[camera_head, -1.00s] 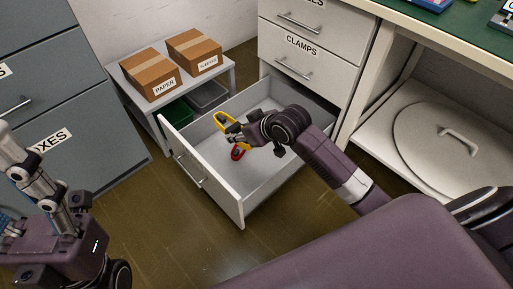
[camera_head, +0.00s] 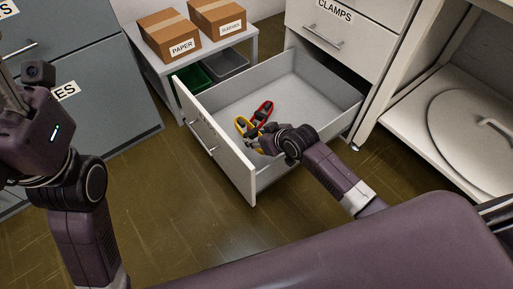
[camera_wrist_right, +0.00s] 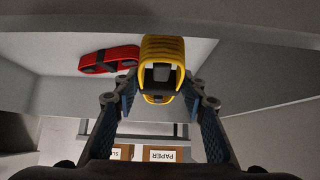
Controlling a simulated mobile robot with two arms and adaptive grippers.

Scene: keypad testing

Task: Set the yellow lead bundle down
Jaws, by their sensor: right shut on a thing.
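The yellow lead bundle (camera_head: 241,126) is in the open drawer, close to the drawer's front panel. My right gripper (camera_head: 254,143) is shut on it. In the right wrist view the yellow bundle (camera_wrist_right: 162,50) sits between the fingertips (camera_wrist_right: 160,95). I cannot tell whether it touches the drawer floor. A red bundle (camera_head: 265,111) lies in the drawer just beyond it; it also shows in the right wrist view (camera_wrist_right: 105,61), left of the yellow one. My left gripper (camera_head: 14,92) is at the left edge, partly cut off, away from the drawer.
The open drawer (camera_head: 310,98) has bare floor at the back and right. Its raised front panel (camera_head: 213,140) and side walls surround the bundles. A low table (camera_head: 155,66) with a PAPER box (camera_head: 170,33) and another box stands behind. A grey cabinet (camera_head: 95,100) is at left.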

